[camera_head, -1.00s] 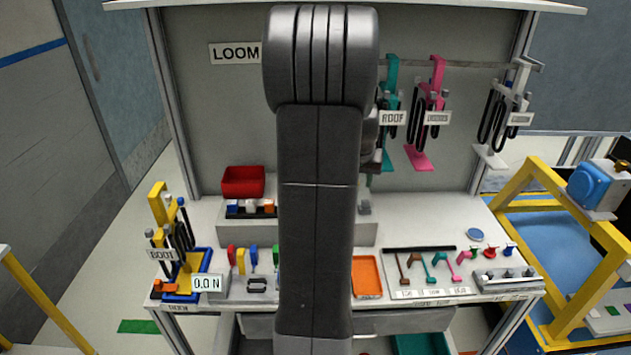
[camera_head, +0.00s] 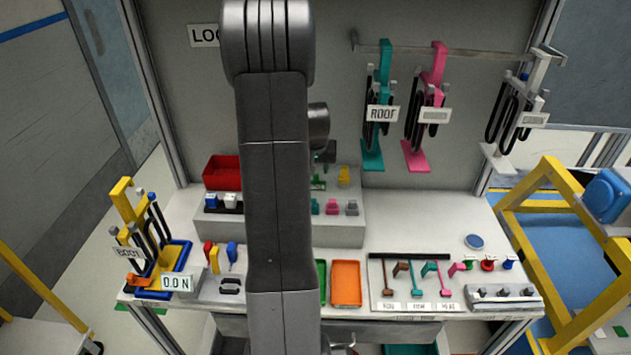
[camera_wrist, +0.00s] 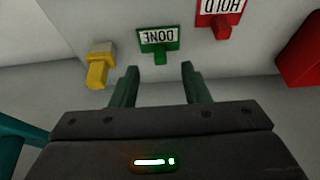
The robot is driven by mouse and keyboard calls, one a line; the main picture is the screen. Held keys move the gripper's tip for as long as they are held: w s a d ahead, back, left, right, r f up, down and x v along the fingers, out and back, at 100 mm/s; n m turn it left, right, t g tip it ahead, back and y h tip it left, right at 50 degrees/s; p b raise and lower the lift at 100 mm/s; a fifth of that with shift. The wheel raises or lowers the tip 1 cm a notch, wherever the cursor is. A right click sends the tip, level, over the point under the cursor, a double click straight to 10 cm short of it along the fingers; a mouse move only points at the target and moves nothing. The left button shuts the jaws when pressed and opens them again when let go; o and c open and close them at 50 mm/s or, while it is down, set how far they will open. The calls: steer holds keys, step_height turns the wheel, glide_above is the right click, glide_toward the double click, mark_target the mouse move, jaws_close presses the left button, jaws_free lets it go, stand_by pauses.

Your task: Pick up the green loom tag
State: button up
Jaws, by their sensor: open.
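The green tag (camera_wrist: 158,39), with a white label reading "DONE" upside down in the wrist view, stands just beyond my fingertips, roughly centred between them. My gripper (camera_wrist: 160,69) is open, with nothing between its two green fingers. In the head view a small green piece (camera_head: 318,183), which looks like the same tag, shows on the upper shelf beside my arm. My arm hides part of that shelf, and my gripper is mostly hidden there.
A red "HOLD" tag (camera_wrist: 222,17) and a yellow piece (camera_wrist: 99,62) stand on either side of the green tag. A red bin (camera_wrist: 303,52) is at the wrist view's right. Coloured blocks (camera_head: 333,207) line the lower step. Teal and pink hangers (camera_head: 384,100) hang at right.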

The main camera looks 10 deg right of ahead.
steer(key=shift+w+p+x, duration=0.15)
steer(key=shift+p+x, duration=0.3)
steer(key=shift+x, duration=0.8)
steer(key=shift+w+p+x, duration=0.15)
steer(key=shift+p+x, duration=0.3)
steer(key=shift+x, duration=0.8)
steer(key=shift+w+d+f, duration=0.15)
steer(key=shift+w+f, duration=0.1)
steer(key=shift+f, duration=0.45)
jaws_close()
